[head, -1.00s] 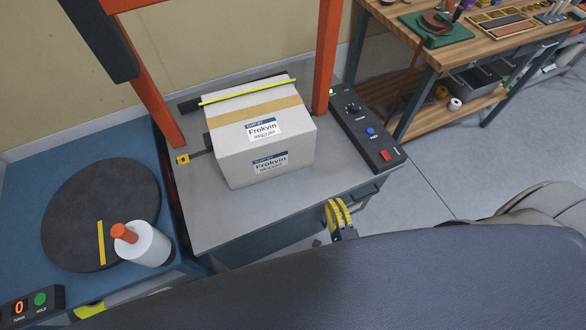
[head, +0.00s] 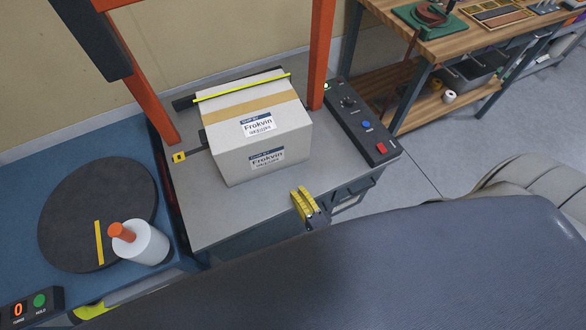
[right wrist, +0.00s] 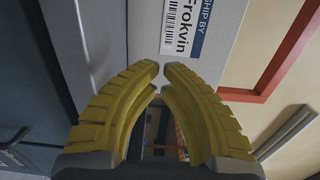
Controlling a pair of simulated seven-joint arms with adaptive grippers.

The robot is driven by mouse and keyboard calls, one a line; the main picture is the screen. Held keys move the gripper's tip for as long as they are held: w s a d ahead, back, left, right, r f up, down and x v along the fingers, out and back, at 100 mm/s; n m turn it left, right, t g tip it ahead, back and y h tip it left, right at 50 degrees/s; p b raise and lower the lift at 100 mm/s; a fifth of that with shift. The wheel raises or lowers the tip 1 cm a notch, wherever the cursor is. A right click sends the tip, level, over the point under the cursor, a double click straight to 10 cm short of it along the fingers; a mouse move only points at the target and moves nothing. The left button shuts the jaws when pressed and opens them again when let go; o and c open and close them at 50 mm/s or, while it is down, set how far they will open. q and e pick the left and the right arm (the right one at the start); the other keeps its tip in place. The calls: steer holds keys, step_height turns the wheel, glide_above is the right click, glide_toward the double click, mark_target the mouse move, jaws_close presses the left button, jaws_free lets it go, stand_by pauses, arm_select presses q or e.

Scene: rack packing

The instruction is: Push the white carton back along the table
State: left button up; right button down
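The white carton (head: 222,162) sits upright on the grey table (head: 205,215), under an orange frame. It has a tan tape strip on top and Frokvin labels on its top and front. My right gripper (head: 303,196) is in front of the carton at the table's front edge, apart from it and empty. In the right wrist view its yellow fingers (right wrist: 161,68) are shut, tips almost touching, with the carton's labelled face (right wrist: 222,30) beyond them. My left gripper is not in view.
The orange frame (head: 321,50) stands around the carton's back. A control panel (head: 362,125) with buttons lies along the table's right side. At left are a dark round turntable (head: 95,200) and a white cylinder with an orange top (head: 145,244). Bare tabletop lies in front of the carton.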

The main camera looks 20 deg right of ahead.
mark_target(278, 161)
steer(key=w, duration=0.8)
steer(key=w+a, duration=0.1)
steer(key=w, duration=0.3)
steer(key=shift+w, duration=0.2)
steer(key=shift+w, duration=0.1)
